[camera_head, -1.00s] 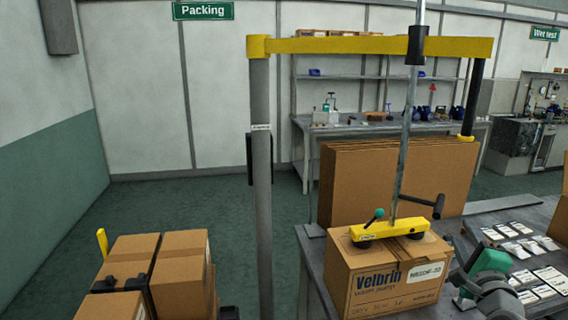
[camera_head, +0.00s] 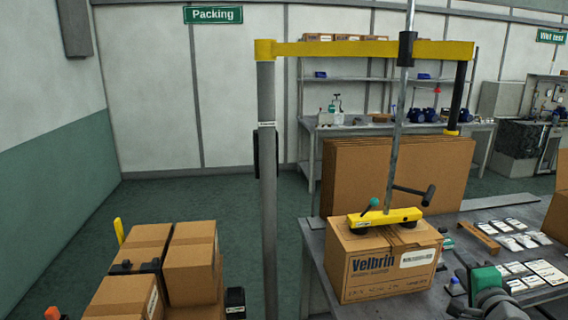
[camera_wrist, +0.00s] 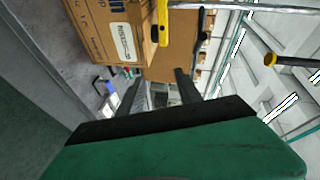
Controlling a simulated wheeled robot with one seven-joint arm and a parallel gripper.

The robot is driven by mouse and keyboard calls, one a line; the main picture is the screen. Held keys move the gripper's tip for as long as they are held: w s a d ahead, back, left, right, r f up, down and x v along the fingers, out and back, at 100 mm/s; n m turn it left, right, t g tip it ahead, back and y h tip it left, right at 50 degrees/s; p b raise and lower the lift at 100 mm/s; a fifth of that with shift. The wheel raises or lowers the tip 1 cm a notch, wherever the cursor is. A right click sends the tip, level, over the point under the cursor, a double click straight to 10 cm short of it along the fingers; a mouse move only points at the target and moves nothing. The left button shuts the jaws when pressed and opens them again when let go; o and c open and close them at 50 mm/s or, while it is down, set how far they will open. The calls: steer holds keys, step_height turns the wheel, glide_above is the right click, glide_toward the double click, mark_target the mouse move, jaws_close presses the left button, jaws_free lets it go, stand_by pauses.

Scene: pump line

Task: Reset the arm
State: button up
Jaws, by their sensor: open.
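My arm (camera_head: 490,285), with a green part and grey joints, shows at the bottom right of the head view, in front of the bench. In the wrist view my gripper (camera_wrist: 158,88) has its two dark fingers apart, with nothing between them. The Velbrin carton (camera_head: 385,270) stands on the bench, left of my arm. It also shows at the upper left of the wrist view (camera_wrist: 105,32), beyond the fingers. A yellow suction lifter (camera_head: 385,219) with a teal-knobbed lever rests on the carton's top.
The lifter hangs from a yellow jib (camera_head: 370,49) on a grey post (camera_head: 268,190). Flat cardboard sheets (camera_head: 395,178) stand behind the carton. Stacked cartons (camera_head: 190,262) stand at the lower left.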

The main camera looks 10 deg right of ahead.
steer(key=s+a+f+n+g+y, duration=0.25)
steer(key=s+f+g, duration=0.25)
steer(key=s+f, duration=0.3)
steer(key=s+a+f+n+g+y, duration=0.1)
steer(key=s+f+n+g, duration=0.35)
steer(key=f, duration=0.65)
steer(key=s+a+f+n+g, duration=0.1)
steer(key=s+a+g, duration=0.2)
steer(key=s+a, duration=0.25)
steer(key=w+a+r+n, duration=0.2)
steer(key=a+n, duration=0.1)
steer(key=a, duration=0.5)
steer(key=w+a+r+n+y, duration=0.1)
steer(key=w+a+r+n, duration=0.1)
steer(key=a, duration=0.6)
steer(key=w+a+r+n, duration=0.3)
steer(key=a+n, duration=0.3)
steer(key=a, duration=0.2)
steer(key=shift+w, duration=0.25)
steer(key=shift+t+y, duration=0.25)
